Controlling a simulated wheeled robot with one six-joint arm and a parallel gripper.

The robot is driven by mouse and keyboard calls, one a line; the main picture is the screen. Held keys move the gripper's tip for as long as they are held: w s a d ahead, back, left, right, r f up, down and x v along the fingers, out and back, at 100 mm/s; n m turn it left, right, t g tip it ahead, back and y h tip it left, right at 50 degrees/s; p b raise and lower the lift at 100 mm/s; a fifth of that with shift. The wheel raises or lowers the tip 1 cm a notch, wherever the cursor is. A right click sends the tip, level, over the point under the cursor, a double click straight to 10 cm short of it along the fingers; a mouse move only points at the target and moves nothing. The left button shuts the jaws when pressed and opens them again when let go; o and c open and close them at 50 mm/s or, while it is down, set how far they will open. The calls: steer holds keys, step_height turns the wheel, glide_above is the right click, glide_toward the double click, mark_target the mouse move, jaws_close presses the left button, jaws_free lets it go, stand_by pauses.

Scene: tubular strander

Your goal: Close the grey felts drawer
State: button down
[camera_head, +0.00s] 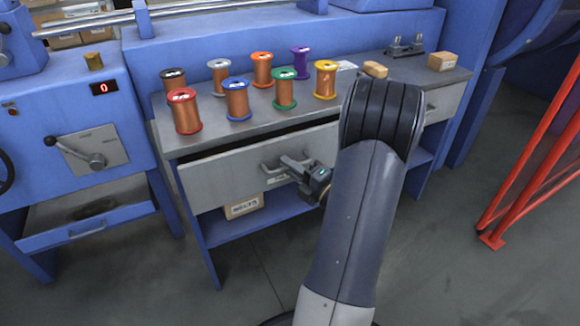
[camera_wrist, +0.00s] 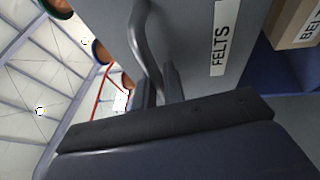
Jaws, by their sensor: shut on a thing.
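The grey felts drawer (camera_head: 225,170) is under the bench top and stands partly open, with a dark gap above its front. Its front also shows in the wrist view (camera_wrist: 195,50), with a white label (camera_wrist: 222,38) reading FELTS. My gripper (camera_head: 288,164) is at the drawer's handle (camera_head: 270,165). In the wrist view the fingers (camera_wrist: 160,90) are shut on the curved handle bar (camera_wrist: 143,40). My arm hides the right end of the drawer in the head view.
Several copper wire spools (camera_head: 237,100) stand on the bench top (camera_head: 215,140). Small boxes (camera_head: 443,61) lie at its right. A carton (camera_head: 243,206) sits on the blue lower shelf (camera_head: 225,235). A red frame (camera_head: 530,150) stands at right. The floor in front is clear.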

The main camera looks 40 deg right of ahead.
steer(key=w+p, duration=0.1)
steer(key=w, duration=0.1)
steer(key=w+d+p, duration=0.1)
steer(key=w, duration=0.1)
steer(key=shift+w, duration=0.15)
steer(key=shift+d, duration=0.1)
steer(key=c, duration=1.8)
jaws_free()
steer(key=p+v, duration=0.3)
steer(key=v, duration=0.7)
steer(key=shift+s, duration=0.4)
